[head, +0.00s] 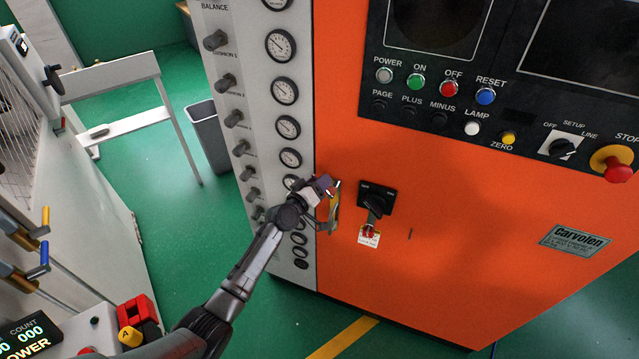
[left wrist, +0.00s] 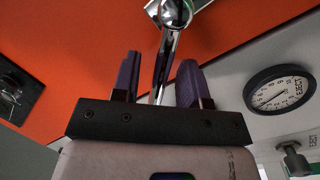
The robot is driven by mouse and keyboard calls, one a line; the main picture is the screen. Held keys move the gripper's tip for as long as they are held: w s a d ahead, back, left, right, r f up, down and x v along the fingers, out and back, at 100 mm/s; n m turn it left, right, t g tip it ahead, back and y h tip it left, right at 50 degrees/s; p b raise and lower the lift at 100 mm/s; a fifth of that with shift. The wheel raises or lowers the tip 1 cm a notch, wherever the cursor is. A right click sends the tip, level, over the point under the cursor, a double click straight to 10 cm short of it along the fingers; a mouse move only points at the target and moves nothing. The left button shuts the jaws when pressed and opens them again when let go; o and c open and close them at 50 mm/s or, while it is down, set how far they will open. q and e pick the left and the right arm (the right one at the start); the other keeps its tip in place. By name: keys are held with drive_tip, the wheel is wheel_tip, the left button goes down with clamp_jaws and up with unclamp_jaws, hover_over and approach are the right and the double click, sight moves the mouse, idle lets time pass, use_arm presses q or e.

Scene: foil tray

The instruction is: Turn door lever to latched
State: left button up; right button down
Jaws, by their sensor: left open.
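The door lever is a shiny chrome handle. In the left wrist view the lever (left wrist: 164,55) runs from a rounded pivot at the top edge down between my two purple fingers. My left gripper (left wrist: 160,80) is open, with one finger on each side of the lever and a visible gap on both sides. In the head view my left gripper (head: 328,188) is at the left edge of the orange cabinet front (head: 450,250) and partly hides the lever. I cannot tell from these views whether the lever is latched.
A black rotary switch (head: 374,200) with a red-and-white tag sits just right of my left gripper. A grey panel of gauges (head: 285,90) and knobs borders the door on the left. A grey bin (head: 210,135) stands on the green floor. Buttons line the upper cabinet.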

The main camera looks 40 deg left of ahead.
use_arm(q)
drive_tip(key=shift+c, duration=0.3)
clamp_jaws()
idle(0.4)
